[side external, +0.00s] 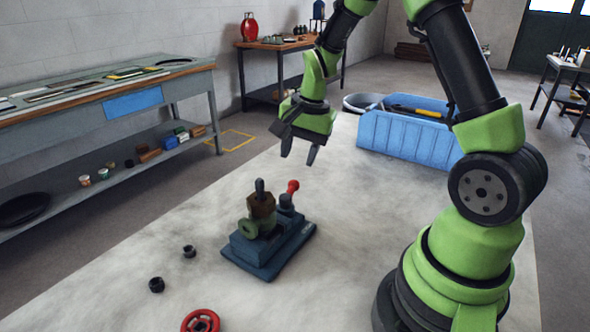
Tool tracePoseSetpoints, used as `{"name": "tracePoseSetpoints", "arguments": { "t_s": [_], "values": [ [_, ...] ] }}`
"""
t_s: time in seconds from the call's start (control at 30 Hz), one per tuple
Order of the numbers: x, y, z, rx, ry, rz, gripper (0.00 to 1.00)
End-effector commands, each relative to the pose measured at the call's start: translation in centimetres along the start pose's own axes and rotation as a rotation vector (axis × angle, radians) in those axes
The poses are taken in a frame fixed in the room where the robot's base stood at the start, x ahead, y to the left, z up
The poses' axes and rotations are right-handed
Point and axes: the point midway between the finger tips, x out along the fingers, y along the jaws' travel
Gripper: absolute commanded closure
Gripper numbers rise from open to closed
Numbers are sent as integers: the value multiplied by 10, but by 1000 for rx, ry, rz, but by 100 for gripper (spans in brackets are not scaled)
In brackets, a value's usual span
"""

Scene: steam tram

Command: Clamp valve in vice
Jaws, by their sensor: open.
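A blue vice (268,251) stands on the pale tabletop near the middle of the view. A red-knobbed lever (292,187) sticks up at its back right. The valve (262,206), with a brown body, a dark upright stem and a green round flange, sits upright on the vice. I cannot tell how tightly the jaws of the vice hold it. My gripper (298,157) is open and empty, pointing down. It hangs above and behind the vice, clear of the valve and the lever.
A blue bin (408,132) with tools stands at the table's back. Two small black rings (157,285) and a red handwheel (201,321) lie front left of the vice. The tabletop between vice and bin is clear. A grey workbench (95,100) stands beyond the left edge.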

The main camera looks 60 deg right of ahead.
Motion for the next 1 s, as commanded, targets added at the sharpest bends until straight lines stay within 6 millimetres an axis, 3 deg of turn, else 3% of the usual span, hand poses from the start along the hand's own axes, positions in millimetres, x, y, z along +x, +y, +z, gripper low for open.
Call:
{"name": "tracePoseSetpoints", "arguments": {
  "t_s": [0.2,0.53,0.8,1.0],
  "values": [
    [-15,0,0,0,1,0,57],
    [-13,0,-4,4,-19,9,57],
    [-5,2,-36,21,-272,34,57],
    [-5,1,-45,12,-387,0,57]
  ]
}}
